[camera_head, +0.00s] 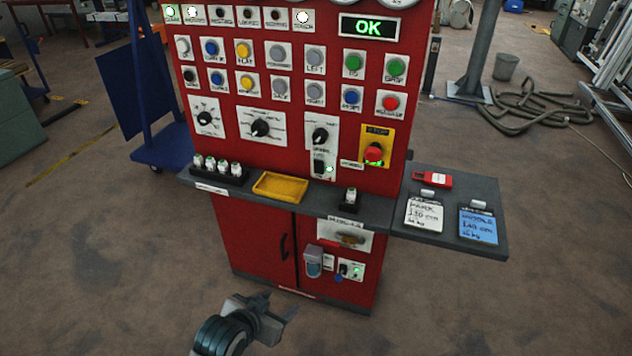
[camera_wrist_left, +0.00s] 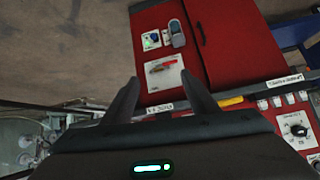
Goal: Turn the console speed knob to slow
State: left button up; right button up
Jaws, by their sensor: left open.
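The red console (camera_head: 290,95) carries three black pointer knobs in the head view: a left one (camera_head: 204,118), a middle one (camera_head: 260,128) and a right one (camera_head: 320,135). Their labels are too small for me to tell which is speed. The right knob sits above a small black switch with a green light. My left gripper (camera_head: 279,304) is open and empty, low in front of the cabinet and well below the knobs. In the left wrist view its two fingers (camera_wrist_left: 161,92) stand apart, and one black knob (camera_wrist_left: 299,131) shows at the right. My right gripper is not in view.
A grey shelf (camera_head: 390,212) juts out below the knobs, with a yellow tray (camera_head: 280,187) and small white-topped parts on it. A red emergency button (camera_head: 373,153) is right of the knobs. A side shelf (camera_head: 488,243) holds two cards. Floor in front is clear.

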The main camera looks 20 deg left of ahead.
aim_at(317, 140)
pick_arm(q)
jog(key=w+a+r+t, duration=0.2)
jog(key=w+r+t, duration=0.2)
jog(key=w+r, duration=0.6)
jog(key=w+a+r+t, duration=0.2)
jog(key=w+r+t, duration=0.2)
jog(key=w+r, duration=0.6)
jog(key=w, duration=0.3)
jog(key=shift+w, duration=0.15)
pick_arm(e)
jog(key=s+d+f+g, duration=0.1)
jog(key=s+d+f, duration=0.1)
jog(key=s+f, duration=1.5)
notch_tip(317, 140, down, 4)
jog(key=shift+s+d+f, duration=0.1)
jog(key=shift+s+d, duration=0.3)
pick_arm(q)
jog(key=shift+w, duration=0.1)
